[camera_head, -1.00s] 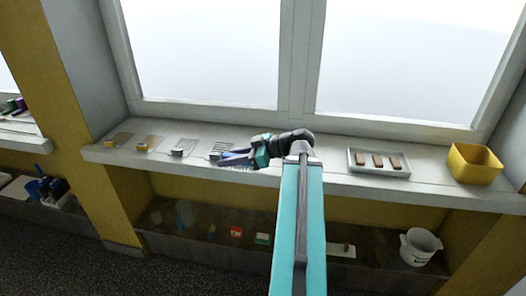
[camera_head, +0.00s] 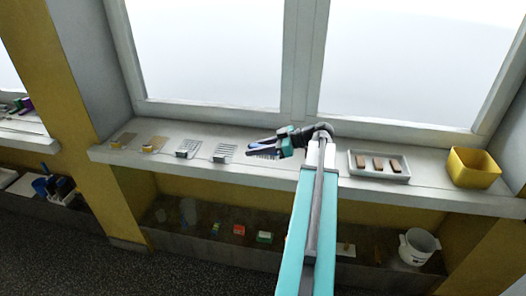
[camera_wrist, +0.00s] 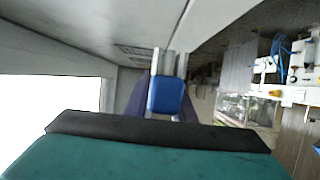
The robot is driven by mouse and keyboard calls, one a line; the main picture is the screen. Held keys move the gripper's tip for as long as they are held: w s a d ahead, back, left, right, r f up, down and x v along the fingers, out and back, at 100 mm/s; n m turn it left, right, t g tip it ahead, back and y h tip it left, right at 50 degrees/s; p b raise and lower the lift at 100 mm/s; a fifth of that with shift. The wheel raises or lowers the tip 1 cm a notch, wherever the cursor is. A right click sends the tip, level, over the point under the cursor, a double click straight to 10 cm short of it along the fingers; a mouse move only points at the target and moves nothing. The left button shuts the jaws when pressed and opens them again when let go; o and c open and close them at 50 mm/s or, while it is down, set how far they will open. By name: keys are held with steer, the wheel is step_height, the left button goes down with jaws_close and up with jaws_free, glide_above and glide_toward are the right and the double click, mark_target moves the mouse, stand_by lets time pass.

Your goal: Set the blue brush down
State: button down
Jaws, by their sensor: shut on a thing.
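My gripper (camera_head: 262,148) is over the white windowsill (camera_head: 225,174), left of the middle of the sill, and points left. It is shut on the blue brush (camera_wrist: 165,95), whose blue part shows between the fingers in the wrist view. In the head view only a little blue and some pale bristles show at the fingers. I cannot tell whether the brush touches the sill.
Left of my gripper on the sill lie two slotted metal pieces (camera_head: 224,152) (camera_head: 187,149) and two tan pieces (camera_head: 155,144) (camera_head: 124,140). To the right are a white tray (camera_head: 379,178) with brown bars and a yellow bin (camera_head: 474,168). A lower shelf holds small boxes and a white bucket (camera_head: 418,246).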

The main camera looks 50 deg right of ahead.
mark_target(262, 145)
steer(key=shift+d+f+p, duration=0.15)
steer(key=shift+d+p, duration=0.2)
steer(key=shift+d, duration=1.55)
steer(key=shift+f, duration=0.15)
steer(key=shift+f+p, duration=0.55)
steer(key=shift+f, duration=1.1)
steer(key=shift+f, duration=0.15)
steer(key=c, duration=1.5)
jaws_free()
steer(key=shift+r, duration=0.2)
steer(key=b+v, duration=0.2)
steer(key=v, duration=0.9)
steer(key=shift+b, duration=0.4)
steer(key=shift+s+d+r, duration=0.2)
steer(key=shift+s, duration=0.15)
